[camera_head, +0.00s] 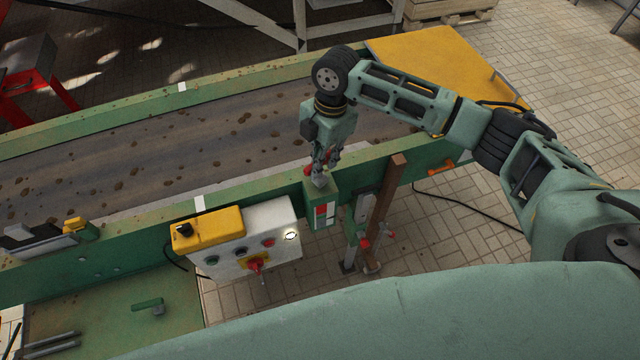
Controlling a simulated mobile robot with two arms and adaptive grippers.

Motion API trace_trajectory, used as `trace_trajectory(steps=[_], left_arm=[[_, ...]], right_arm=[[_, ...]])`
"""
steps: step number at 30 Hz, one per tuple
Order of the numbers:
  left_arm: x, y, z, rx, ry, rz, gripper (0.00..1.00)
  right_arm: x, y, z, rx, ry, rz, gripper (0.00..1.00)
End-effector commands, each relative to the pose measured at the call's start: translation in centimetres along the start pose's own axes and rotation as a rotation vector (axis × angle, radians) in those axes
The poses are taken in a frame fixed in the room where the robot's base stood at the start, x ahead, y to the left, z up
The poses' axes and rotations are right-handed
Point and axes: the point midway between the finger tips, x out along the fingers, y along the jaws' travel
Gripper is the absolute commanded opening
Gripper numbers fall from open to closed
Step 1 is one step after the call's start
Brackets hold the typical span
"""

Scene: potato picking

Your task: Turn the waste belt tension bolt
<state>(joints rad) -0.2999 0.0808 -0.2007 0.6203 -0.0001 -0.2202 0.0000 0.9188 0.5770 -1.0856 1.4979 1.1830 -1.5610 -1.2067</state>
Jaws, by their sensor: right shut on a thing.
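My right gripper (322,170) reaches down over the near rail of the belt, its fingers shut on the waste belt tension bolt (319,182). The bolt stands at the top of a green housing (322,204) with a red and white marking on its front. Most of the bolt is hidden by the fingers, so its angle cannot be told. My left gripper is out of view.
The brown belt (150,150) carries scattered dirt clods. A control box (272,218) with a yellow top, buttons and a red switch hangs left of the housing. A wooden post (386,205) stands close on the right. A yellow cover (440,62) lies at the belt's right end.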

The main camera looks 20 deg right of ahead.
Motion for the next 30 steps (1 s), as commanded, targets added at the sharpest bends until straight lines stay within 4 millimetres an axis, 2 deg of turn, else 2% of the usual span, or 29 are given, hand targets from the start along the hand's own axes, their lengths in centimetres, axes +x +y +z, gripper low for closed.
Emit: trace_trajectory(steps=[17, 23, 30], left_arm=[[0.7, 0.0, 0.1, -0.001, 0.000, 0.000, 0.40], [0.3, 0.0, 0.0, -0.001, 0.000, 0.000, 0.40], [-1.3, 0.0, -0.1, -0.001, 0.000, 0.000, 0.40]], right_arm=[[1.5, 0.0, 0.2, 0.001, 0.000, -0.001, 0.00], [1.3, 0.0, 0.2, 0.013, 0.000, 0.001, 0.00], [1.1, -0.1, 0.2, 0.094, 0.002, 0.013, 0.00]])
